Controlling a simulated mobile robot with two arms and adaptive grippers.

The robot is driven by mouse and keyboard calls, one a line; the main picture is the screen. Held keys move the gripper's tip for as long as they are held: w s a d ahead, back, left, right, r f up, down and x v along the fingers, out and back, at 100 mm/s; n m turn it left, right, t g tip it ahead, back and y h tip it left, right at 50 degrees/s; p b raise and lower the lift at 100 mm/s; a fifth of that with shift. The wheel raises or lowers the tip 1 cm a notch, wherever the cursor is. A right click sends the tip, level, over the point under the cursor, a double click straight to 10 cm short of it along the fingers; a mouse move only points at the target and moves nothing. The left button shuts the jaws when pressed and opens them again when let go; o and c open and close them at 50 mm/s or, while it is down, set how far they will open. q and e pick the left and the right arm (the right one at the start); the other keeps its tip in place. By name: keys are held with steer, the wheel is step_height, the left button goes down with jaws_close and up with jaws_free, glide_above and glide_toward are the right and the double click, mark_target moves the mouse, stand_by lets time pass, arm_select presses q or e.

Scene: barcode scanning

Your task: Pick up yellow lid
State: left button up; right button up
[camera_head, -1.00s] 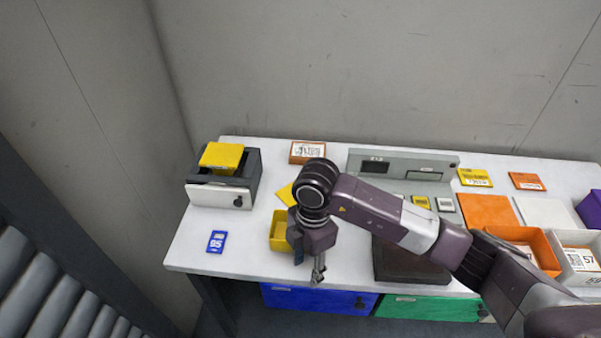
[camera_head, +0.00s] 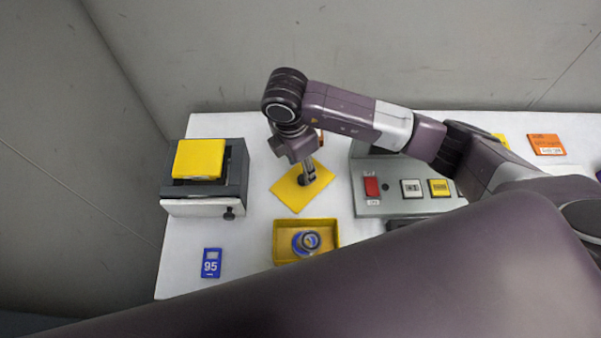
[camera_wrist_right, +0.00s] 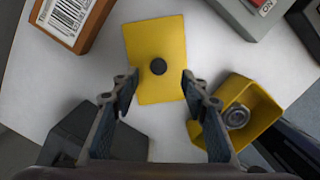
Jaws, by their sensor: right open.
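The yellow lid (camera_head: 288,192) lies flat on the white table, behind the yellow box. In the right wrist view the lid (camera_wrist_right: 157,40) shows a round black knob (camera_wrist_right: 158,67) at its middle. My right gripper (camera_head: 308,178) is above the lid, pointing down. In the right wrist view my right gripper (camera_wrist_right: 157,92) is open, its fingers spread to either side, with the knob ahead between them. Nothing is between the fingertips. The yellow box (camera_head: 283,256) is open and holds a blue and grey ring-shaped item (camera_head: 306,242). My left gripper is not in view.
A dark box with a yellow block (camera_head: 198,159) stands at the left. A blue card marked 95 (camera_head: 211,263) lies in front of it. A grey panel with buttons (camera_head: 396,208) is to the right. An orange barcode box (camera_wrist_right: 67,22) is near the lid.

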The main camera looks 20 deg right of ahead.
mark_target(302, 178)
step_height(302, 178, down, 3)
steer(key=shift+d+f+p, duration=0.1)
steer(key=shift+d+p, duration=0.05)
steer(key=shift+p, duration=0.8)
steer(key=f, duration=0.2)
steer(key=shift+w+d+f, duration=0.1)
steer(key=shift+w+f, duration=0.15)
steer(key=shift+f, duration=0.05)
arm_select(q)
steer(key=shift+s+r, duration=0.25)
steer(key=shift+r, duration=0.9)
arm_select(e)
jaws_close()
